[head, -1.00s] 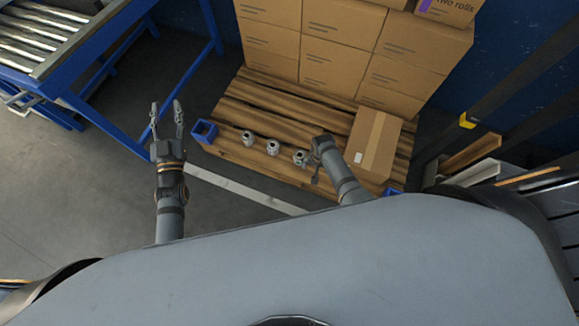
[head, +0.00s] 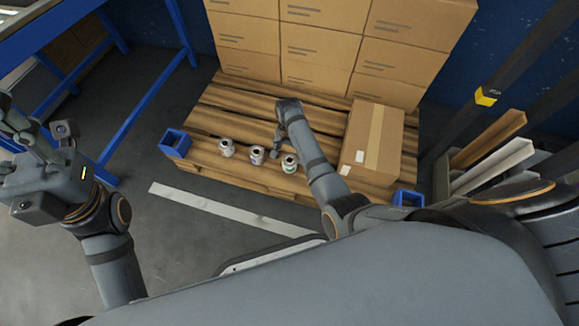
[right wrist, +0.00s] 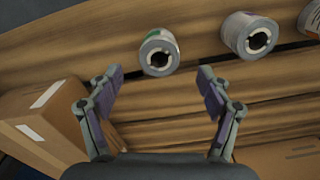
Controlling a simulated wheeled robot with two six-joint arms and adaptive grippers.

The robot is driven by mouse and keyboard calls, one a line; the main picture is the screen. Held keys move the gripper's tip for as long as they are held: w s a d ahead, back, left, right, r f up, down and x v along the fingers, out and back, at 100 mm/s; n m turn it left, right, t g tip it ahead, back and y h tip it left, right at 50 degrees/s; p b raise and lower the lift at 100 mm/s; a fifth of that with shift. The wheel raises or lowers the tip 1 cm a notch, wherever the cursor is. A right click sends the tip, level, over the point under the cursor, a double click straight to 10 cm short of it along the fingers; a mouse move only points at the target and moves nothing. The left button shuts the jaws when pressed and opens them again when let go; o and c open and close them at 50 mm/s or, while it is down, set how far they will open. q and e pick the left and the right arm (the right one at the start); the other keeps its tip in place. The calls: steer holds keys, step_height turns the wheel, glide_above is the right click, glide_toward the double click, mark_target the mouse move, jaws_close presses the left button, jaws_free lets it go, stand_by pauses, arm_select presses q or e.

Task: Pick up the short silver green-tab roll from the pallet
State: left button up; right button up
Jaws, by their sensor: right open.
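The short silver green-tab roll (head: 290,163) stands on the wooden pallet (head: 225,107), rightmost of three short rolls in the head view. In the right wrist view the green-tab roll (right wrist: 159,53) is just beyond my fingertips, roughly centred between them, with a bit of green on its side. My right gripper (head: 279,142) is over the pallet beside this roll; its fingers (right wrist: 160,78) are spread with nothing between them. My left gripper (head: 38,135) is at the left edge, away from the pallet, with its fingers apart and empty.
Two other silver rolls (head: 257,156) (head: 227,148) stand to the left. A cardboard box (head: 371,140) is right of my right arm. Stacked cartons (head: 320,45) fill the pallet's back. Blue corner brackets (head: 175,143) (head: 408,198) mark the front corners.

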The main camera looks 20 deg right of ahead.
mark_target(290, 160)
step_height(290, 160, down, 6)
steer(key=b, duration=0.4)
steer(key=shift+r+b, duration=0.1)
steer(key=shift+b, duration=0.2)
steer(key=shift+r, duration=0.15)
steer(key=c, duration=1.3)
